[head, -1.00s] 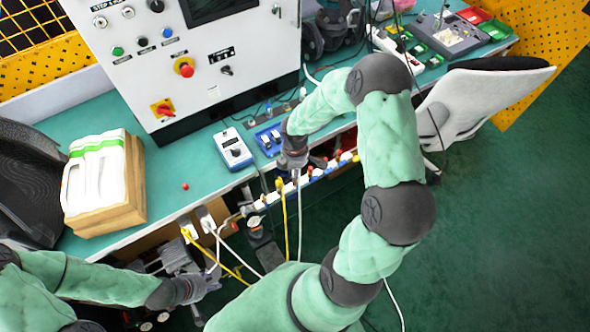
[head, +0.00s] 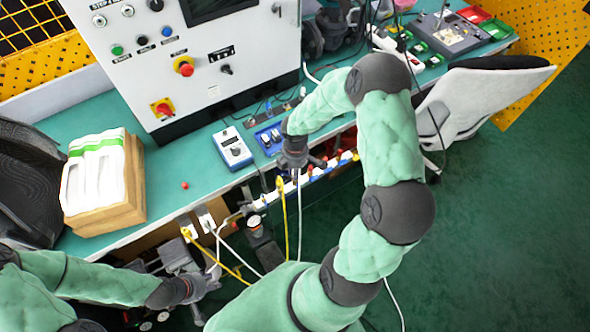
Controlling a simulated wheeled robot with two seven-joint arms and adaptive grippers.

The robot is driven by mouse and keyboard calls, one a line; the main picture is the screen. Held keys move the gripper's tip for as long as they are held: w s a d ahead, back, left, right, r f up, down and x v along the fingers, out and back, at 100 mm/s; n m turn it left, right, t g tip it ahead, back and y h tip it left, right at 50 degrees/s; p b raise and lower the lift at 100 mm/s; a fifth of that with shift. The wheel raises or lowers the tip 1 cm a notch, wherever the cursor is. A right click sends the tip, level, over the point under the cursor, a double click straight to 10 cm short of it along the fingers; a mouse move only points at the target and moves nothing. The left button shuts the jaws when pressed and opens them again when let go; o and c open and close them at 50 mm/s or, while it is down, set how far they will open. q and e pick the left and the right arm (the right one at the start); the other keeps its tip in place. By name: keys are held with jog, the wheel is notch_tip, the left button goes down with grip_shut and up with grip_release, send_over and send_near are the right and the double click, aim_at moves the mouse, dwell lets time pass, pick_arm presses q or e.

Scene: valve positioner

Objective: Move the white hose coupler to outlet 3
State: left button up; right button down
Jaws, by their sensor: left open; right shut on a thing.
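My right gripper (head: 297,165) points down over the row of outlets on the manifold (head: 262,201) along the bench's front edge. It is shut on the white hose coupler, which its fingers hide; the white hose (head: 299,200) hangs straight down below them. I cannot tell whether the coupler touches an outlet, and outlet numbers are not readable. A yellow hose (head: 283,205) hangs just left of it. My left gripper (head: 208,286) is open, low at the lower left, near grey equipment under the bench.
A blue and white meter (head: 233,149) and a blue tray (head: 268,137) stand on the bench (head: 172,172) behind the manifold. A white control cabinet (head: 250,60) rises behind. Other hoses cross below the bench. Open green floor (head: 490,230) lies to the right.

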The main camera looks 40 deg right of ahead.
jog(key=shift+f+b, duration=0.4)
jog(key=shift+f, duration=0.2)
dwell(0.7)
jog(key=c, duration=1.1)
grip_release()
notch_tip(320, 180, up, 12)
